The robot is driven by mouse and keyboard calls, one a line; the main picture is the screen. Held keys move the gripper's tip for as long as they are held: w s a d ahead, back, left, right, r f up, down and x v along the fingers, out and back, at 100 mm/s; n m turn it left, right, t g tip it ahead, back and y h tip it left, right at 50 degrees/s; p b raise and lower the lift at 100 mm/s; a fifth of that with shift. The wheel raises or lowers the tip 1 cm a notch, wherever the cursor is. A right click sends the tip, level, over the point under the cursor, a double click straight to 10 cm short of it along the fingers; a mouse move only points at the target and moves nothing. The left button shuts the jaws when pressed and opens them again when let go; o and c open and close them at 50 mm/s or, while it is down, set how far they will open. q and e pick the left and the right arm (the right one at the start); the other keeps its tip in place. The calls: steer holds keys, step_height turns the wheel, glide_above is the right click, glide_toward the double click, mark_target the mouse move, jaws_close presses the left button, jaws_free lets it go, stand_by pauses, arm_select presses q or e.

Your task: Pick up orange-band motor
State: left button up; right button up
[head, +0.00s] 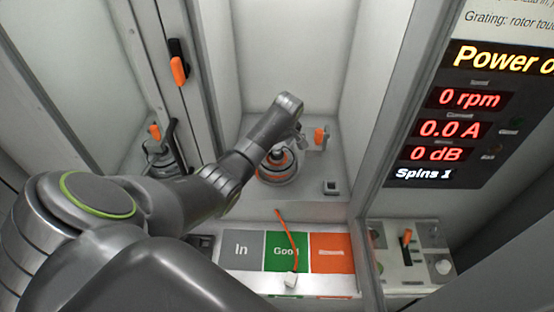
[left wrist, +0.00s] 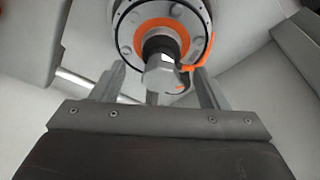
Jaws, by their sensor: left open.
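The orange-band motor (head: 278,170) is a grey round hub with an orange ring, standing in the booth on a grey base. In the left wrist view the motor (left wrist: 124,30) is at the top centre, with its dark shaft and a silver nut pointing toward the camera. My left gripper (head: 298,128) is above the motor, and my arm hides part of it. In the left wrist view the left gripper (left wrist: 158,82) is open, with one finger on each side of the nut and a gap visible. I cannot tell whether the fingers touch anything. My right gripper is not in view.
A door with an orange handle (head: 179,70) borders the left of the booth. The display (head: 452,128) reads 0 rpm. A panel with an orange lever (head: 406,240) is lower right.

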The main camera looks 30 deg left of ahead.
arm_select(q)
steer(key=shift+x, duration=1.4)
steer(key=c, duration=1.2)
steer(key=shift+w+r, duration=0.15)
steer(key=shift+c, duration=0.8)
